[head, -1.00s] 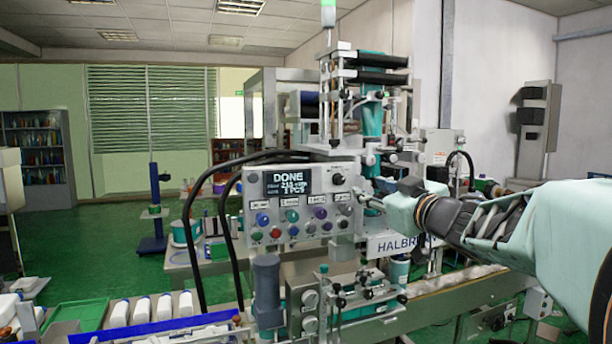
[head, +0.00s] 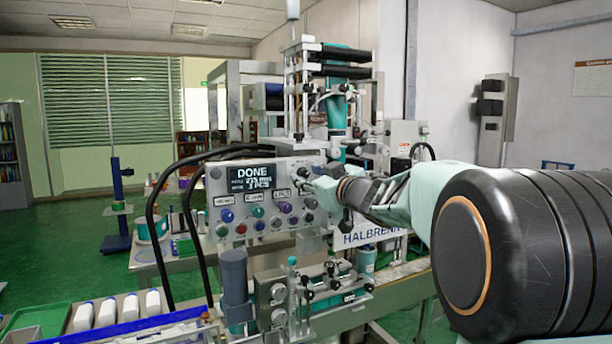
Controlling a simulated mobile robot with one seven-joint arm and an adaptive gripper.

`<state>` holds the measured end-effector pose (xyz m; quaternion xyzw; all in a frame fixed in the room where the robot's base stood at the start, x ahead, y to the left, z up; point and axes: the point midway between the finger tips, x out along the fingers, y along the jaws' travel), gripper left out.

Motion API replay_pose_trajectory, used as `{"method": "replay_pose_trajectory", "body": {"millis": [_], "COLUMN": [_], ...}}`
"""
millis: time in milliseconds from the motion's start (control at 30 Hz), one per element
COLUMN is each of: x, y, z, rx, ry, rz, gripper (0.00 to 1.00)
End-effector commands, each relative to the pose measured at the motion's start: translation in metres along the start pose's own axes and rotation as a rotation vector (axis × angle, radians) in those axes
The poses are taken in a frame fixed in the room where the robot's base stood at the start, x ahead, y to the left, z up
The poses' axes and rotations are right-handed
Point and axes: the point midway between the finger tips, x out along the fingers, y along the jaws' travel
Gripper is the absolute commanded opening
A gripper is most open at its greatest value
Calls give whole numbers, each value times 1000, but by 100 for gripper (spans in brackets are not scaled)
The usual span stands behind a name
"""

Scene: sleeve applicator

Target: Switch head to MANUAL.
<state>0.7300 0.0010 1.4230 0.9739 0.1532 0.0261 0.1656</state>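The grey control panel (head: 222,191) of the sleeve applicator faces me, with a black display (head: 252,178) that reads "DONE" above smaller, blurred text. Several coloured buttons and knobs sit in rows below the display. A small dark knob (head: 303,172) is at the panel's upper right. My gripper (head: 312,184) reaches in from the right, its tip at or just in front of this knob. I cannot tell whether it touches. The fingers are too small and overlapped to show whether they are open or shut. The switch labels are too small to read, and the knob's setting is unclear.
Black cables (head: 152,225) loop out on the panel's left. The applicator's roller tower (head: 337,70) rises behind it. A conveyor (head: 400,272) runs below right, under my arm. White bottles (head: 106,312) stand in a tray at lower left.

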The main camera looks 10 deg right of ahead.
Motion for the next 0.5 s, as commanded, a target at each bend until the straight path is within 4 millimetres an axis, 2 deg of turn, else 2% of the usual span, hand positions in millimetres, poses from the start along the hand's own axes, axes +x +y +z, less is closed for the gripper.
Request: {"method": "replay_pose_trajectory", "body": {"millis": [233, 500], "x": [1, 1], "y": [0, 0], "z": [0, 0], "rx": [0, 0], "ry": [0, 0], "rz": [0, 0], "gripper": [36, 7]}}
